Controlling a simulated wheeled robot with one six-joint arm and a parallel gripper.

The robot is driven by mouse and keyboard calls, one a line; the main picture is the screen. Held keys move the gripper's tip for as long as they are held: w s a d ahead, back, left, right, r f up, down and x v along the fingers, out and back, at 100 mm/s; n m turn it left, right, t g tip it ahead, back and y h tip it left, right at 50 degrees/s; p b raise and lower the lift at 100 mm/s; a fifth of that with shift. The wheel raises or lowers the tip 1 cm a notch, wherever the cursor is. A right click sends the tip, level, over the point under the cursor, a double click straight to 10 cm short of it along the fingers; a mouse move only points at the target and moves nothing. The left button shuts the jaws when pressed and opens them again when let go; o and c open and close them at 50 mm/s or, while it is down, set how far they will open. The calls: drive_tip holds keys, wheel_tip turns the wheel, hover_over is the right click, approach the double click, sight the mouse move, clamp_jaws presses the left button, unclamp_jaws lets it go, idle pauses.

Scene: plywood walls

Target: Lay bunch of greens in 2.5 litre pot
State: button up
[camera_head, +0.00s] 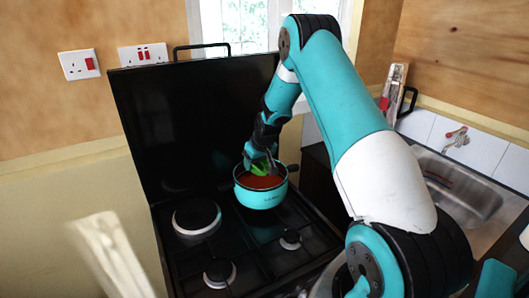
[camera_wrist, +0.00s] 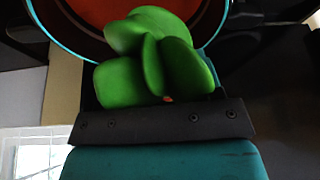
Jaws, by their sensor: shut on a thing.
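The pot (camera_head: 260,196) is turquoise with a dark rim and stands at the back right of the black stove. Its inside looks orange-red. The bunch of greens (camera_head: 261,168) is bright green and shows at the pot's mouth, under my gripper (camera_head: 262,158). In the wrist view the greens (camera_wrist: 150,60) fill the middle, in front of the pot's rim (camera_wrist: 50,35) and red inside. My gripper is shut on the greens at the pot's opening. Its fingertips are mostly hidden, and I cannot tell whether the greens touch the pot.
The stove (camera_head: 255,250) has several burners, and its black lid (camera_head: 190,120) stands upright behind. A steel sink (camera_head: 465,195) is at the right. A blurred pale object (camera_head: 110,255) is at the lower left. A window is behind my arm.

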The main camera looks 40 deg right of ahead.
drive_tip(key=d+f+b, duration=0.3)
drive_tip(key=d+f, duration=0.1)
drive_tip(key=f, duration=0.1)
drive_tip(key=shift+w, duration=0.15)
idle(0.3)
drive_tip(key=o, duration=1.1)
drive_tip(key=shift+c, duration=0.2)
drive_tip(key=b+v, duration=0.4)
drive_tip(key=v, duration=1.3)
drive_tip(key=shift+b, duration=0.3)
